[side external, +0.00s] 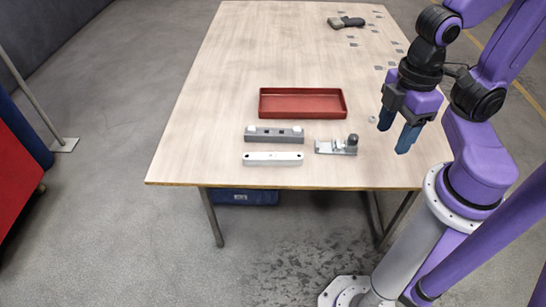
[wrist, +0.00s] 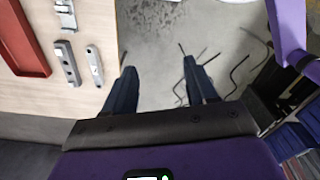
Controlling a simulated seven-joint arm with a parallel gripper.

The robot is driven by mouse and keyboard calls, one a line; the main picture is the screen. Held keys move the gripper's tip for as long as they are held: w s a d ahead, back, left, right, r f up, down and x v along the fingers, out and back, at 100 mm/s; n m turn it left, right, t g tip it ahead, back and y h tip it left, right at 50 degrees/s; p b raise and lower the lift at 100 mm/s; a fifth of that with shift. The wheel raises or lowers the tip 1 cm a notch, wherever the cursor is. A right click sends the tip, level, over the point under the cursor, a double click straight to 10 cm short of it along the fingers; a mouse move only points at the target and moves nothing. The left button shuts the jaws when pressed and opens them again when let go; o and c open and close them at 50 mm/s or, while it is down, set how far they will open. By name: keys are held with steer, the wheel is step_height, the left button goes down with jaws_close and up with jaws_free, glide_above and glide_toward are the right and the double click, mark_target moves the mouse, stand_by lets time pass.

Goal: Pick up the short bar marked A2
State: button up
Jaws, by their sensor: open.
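Two short bars lie parallel on the wooden table. A grey bar (side external: 273,136) with two pale square patches is behind, and a pale silver bar (side external: 272,158) with a hole near each end is in front. In the wrist view the grey bar (wrist: 66,63) and the pale bar (wrist: 94,66) lie to the left of the fingers. I cannot read any A2 mark on either. My gripper (side external: 391,138) is open and empty, above the table's right side, well to the right of both bars. Its blue fingers (wrist: 160,70) also show in the wrist view, pointing past the table edge.
A red tray (side external: 303,117) stands behind the bars. A metal bracket with a dark knob (side external: 337,147) sits between the bars and my gripper. A dark hand tool (side external: 346,22) and several small grey squares lie at the table's far end. The left of the table is clear.

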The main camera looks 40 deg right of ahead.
steer(key=shift+o, duration=0.6)
